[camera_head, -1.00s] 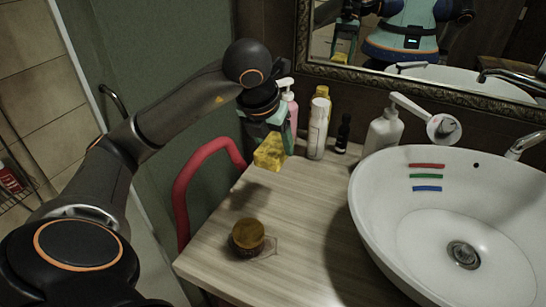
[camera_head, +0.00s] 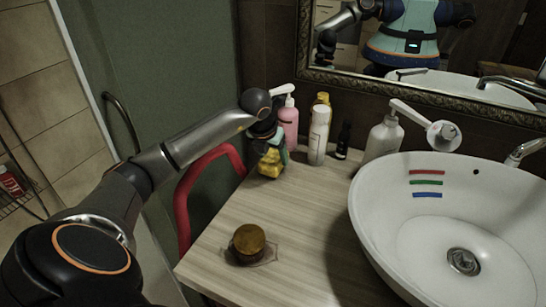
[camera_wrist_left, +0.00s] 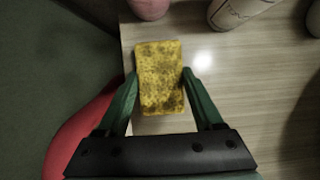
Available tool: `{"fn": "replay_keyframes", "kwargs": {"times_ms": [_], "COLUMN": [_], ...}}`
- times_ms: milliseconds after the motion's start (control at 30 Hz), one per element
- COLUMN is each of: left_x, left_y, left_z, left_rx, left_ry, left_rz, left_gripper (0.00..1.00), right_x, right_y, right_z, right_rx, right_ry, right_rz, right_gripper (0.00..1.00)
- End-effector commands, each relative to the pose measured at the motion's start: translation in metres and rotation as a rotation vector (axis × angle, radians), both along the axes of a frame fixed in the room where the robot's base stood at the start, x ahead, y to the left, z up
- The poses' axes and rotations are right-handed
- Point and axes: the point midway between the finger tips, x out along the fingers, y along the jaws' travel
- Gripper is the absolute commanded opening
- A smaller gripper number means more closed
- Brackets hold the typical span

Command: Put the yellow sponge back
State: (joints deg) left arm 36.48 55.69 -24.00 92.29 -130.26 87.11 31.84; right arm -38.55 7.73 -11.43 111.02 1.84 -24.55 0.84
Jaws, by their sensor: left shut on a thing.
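The yellow sponge (camera_head: 270,168) is at the back left corner of the wooden counter, in front of the pink bottle. My left gripper (camera_head: 268,158) is shut on it. In the left wrist view the sponge (camera_wrist_left: 160,80), yellow with dark speckles, sits between the two green fingers of my left gripper (camera_wrist_left: 160,76). It is at or just above the counter's left edge; I cannot tell whether it touches the surface. My right gripper is not in view.
A pink pump bottle (camera_head: 289,124), a white bottle (camera_head: 319,137), a small dark bottle (camera_head: 343,139) and a white dispenser (camera_head: 383,137) stand at the back. A round brown-lidded jar (camera_head: 248,243) stands in front. The white basin (camera_head: 371,225) fills the right. A red rail (camera_head: 184,197) runs along the left.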

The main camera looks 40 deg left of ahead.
Motion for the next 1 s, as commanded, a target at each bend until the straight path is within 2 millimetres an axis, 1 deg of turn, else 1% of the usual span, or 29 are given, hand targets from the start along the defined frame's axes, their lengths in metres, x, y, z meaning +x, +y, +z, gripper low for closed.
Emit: {"fn": "replay_keyframes", "kwargs": {"times_ms": [33,67,267,400,433,600,700,900,1000], "left_x": [-0.0002,0.0001,0.0004,0.0003,0.0003,0.0003,0.0002,0.0002,0.0004], "left_y": [-0.0004,-0.0003,-0.0001,0.0000,0.0000,-0.0001,-0.0001,-0.0001,-0.0002], "left_z": [-0.0057,-0.0072,-0.0070,-0.0113,-0.0111,-0.0100,-0.0100,-0.0097,-0.0057], "left_rx": [-0.002,-0.001,0.000,-0.001,-0.001,-0.001,-0.001,-0.001,0.000], "left_ry": [0.001,-0.001,-0.003,-0.002,-0.002,-0.002,-0.002,-0.002,-0.003], "left_rz": [0.001,0.001,0.001,0.001,0.001,0.001,0.001,0.001,0.001], "left_gripper": [0.24,0.24,0.24,0.24,0.69,0.88,0.98,0.98,0.98], "right_x": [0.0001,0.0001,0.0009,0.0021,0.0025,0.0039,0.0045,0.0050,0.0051], "right_y": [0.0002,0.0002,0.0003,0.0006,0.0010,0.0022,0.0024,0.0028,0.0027], "right_z": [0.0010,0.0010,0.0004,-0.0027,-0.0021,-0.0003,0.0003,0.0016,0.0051], "right_rx": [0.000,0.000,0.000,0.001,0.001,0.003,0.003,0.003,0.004], "right_ry": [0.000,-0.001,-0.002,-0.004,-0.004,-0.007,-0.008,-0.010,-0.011], "right_rz": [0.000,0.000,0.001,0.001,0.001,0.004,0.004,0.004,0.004], "right_gripper": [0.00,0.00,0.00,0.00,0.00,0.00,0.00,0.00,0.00]}}
